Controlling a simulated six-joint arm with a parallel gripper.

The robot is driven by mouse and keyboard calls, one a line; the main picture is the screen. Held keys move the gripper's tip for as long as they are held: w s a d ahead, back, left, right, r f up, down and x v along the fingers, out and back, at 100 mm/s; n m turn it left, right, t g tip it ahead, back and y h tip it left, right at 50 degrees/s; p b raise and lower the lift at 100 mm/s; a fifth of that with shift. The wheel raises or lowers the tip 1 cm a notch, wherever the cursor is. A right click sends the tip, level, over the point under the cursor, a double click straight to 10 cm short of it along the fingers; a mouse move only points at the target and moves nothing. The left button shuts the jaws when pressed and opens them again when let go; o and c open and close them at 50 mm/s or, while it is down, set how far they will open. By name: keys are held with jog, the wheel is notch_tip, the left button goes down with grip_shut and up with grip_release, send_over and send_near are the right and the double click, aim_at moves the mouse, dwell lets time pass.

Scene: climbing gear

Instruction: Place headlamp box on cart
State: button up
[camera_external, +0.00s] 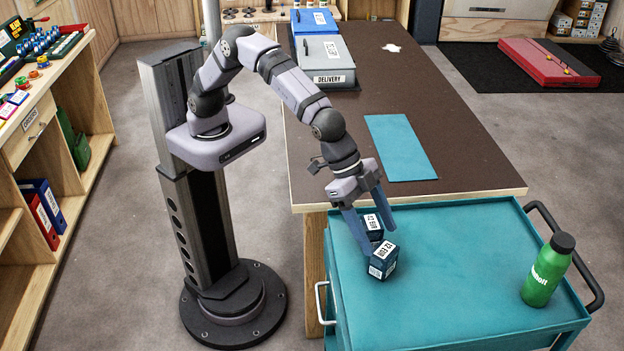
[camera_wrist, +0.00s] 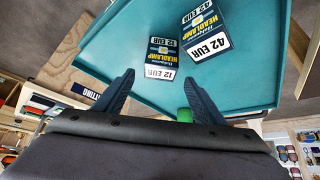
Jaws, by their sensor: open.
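Two dark blue headlamp boxes with white price labels stand on the teal top of the cart (camera_external: 455,300). The rear box (camera_external: 373,224) is beside my gripper (camera_external: 381,242), partly hidden by its fingers. The front box (camera_external: 383,263) is just in front of the fingertips. In the wrist view, the box marked 12 EUR (camera_wrist: 161,60) lies ahead of the gap between my spread fingers (camera_wrist: 158,85). The box marked 42 EUR (camera_wrist: 206,32) lies farther off to the right, at an angle to it. My gripper is open, pointing down over the cart, and holds neither box.
A green bottle with a black cap (camera_external: 547,270) stands at the cart's right side. The brown table (camera_external: 400,85) adjoins the cart's back and carries a teal mat (camera_external: 400,148), a grey delivery case (camera_external: 325,62) and a blue case (camera_external: 314,21). The cart's front middle is clear.

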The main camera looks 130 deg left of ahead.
jog(key=shift+v, duration=1.4)
jog(key=shift+s, duration=0.1)
jog(key=s+a+f+g, duration=0.2)
jog(key=s+f, duration=0.1)
jog(key=s, duration=1)
jog(key=s+a+f+g, duration=0.2)
jog(key=s+f, duration=0.1)
jog(key=s, duration=0.9)
jog(key=s+a+f+g, duration=0.2)
jog(key=s+f, duration=0.2)
jog(key=s, duration=0.9)
jog(key=shift+s+g, duration=0.3)
jog(key=shift+s, duration=0.05)
notch_tip(320, 180, up, 6)
jog(key=p, duration=0.5)
jog(key=shift+f, duration=0.2)
